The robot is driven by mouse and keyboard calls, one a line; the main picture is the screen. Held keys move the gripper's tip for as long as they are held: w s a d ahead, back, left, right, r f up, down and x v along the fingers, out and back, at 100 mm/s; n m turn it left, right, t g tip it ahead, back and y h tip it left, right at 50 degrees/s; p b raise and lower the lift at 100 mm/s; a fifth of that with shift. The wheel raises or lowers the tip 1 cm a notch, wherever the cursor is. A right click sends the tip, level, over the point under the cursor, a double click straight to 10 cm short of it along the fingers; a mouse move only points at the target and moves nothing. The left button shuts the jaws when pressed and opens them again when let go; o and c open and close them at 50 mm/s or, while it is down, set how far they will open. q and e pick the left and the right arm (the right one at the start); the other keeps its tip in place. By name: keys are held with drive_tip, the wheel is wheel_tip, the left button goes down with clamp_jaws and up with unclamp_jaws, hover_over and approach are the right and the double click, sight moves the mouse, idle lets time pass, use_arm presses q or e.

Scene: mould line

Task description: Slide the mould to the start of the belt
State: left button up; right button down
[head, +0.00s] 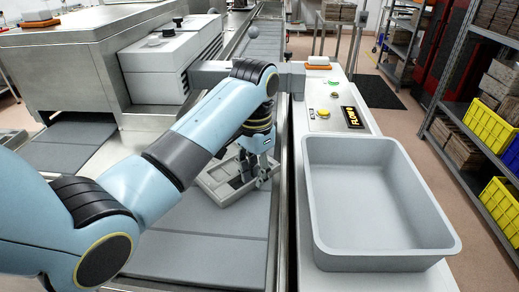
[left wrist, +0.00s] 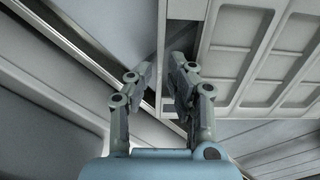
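The mould (head: 226,193) is a light grey tray with rectangular compartments. It lies on the grey belt (head: 215,225) in the middle of the head view, partly hidden by my left arm. In the left wrist view the mould (left wrist: 252,50) fills the upper right. My left gripper (head: 262,180) is at the mould's right end, pointing down. In the left wrist view its two fingers (left wrist: 163,77) stand apart at the mould's edge, with a gap between the tips. I cannot tell whether they touch the mould. My right gripper is out of view.
A deep grey bin (head: 375,205) stands on the side bench to the right of the belt rail. A white machine housing (head: 170,65) stands at the back left.

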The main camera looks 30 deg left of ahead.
use_arm(q)
drive_tip(key=shift+f, duration=0.65)
clamp_jaws()
drive_tip(key=shift+d, duration=0.2)
drive_tip(key=shift+d, duration=0.15)
drive_tip(key=shift+s+d, duration=0.15)
drive_tip(key=shift+d, duration=0.35)
drive_tip(key=shift+r, duration=0.1)
